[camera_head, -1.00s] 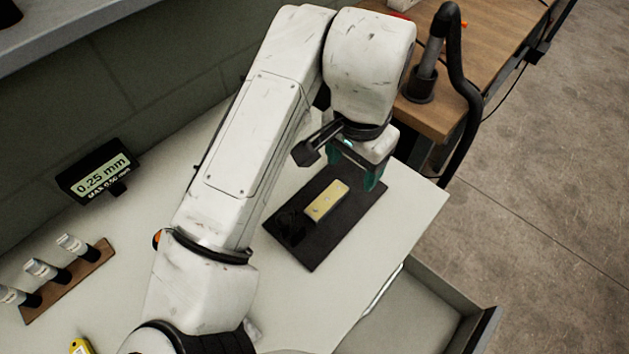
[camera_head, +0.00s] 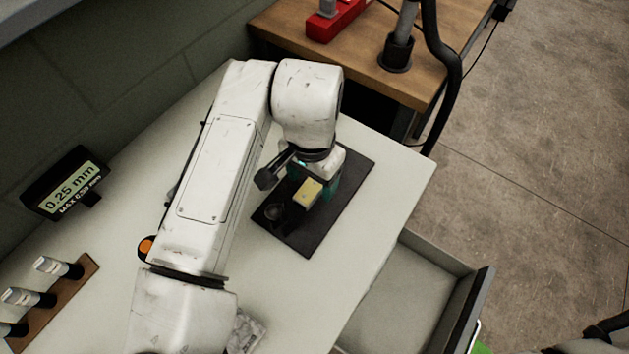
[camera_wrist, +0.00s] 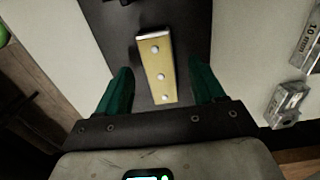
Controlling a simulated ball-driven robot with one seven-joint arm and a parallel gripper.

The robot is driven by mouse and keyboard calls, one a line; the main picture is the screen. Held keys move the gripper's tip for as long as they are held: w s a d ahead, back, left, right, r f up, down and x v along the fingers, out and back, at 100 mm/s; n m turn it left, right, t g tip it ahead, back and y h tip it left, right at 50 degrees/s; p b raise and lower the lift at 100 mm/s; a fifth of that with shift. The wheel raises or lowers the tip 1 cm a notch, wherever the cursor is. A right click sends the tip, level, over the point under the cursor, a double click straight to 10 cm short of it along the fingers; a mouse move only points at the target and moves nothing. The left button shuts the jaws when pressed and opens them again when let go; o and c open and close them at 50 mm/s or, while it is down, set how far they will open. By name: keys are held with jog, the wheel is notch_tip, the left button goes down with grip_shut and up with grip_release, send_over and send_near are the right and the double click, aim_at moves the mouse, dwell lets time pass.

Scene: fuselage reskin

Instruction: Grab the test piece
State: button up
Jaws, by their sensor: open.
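The test piece (camera_head: 308,192) is a small yellow block lying on a dark mat (camera_head: 298,240) on the white table. In the wrist view the test piece (camera_wrist: 157,68) shows several round pale rivets in a row and a silver far end. My gripper (camera_wrist: 160,85) has green fingers, open, one on each side of the near part of the piece, with gaps on both sides. In the head view my gripper (camera_head: 326,180) is low over the mat at the piece, and it hides part of it. I cannot tell whether the fingers reach the mat.
A dark round object (camera_head: 275,214) lies on the mat beside the piece. A gauge display (camera_head: 66,184) reads 0.25 mm. A wooden rack (camera_head: 60,305) holds several cylinders at left. An open drawer (camera_head: 440,262) juts out at right. A wooden bench (camera_head: 350,45) stands behind.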

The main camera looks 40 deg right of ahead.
jog(key=shift+f, duration=0.75)
jog(key=shift+c, duration=0.3)
jog(key=c, duration=1.1)
jog(key=shift+r, duration=0.15)
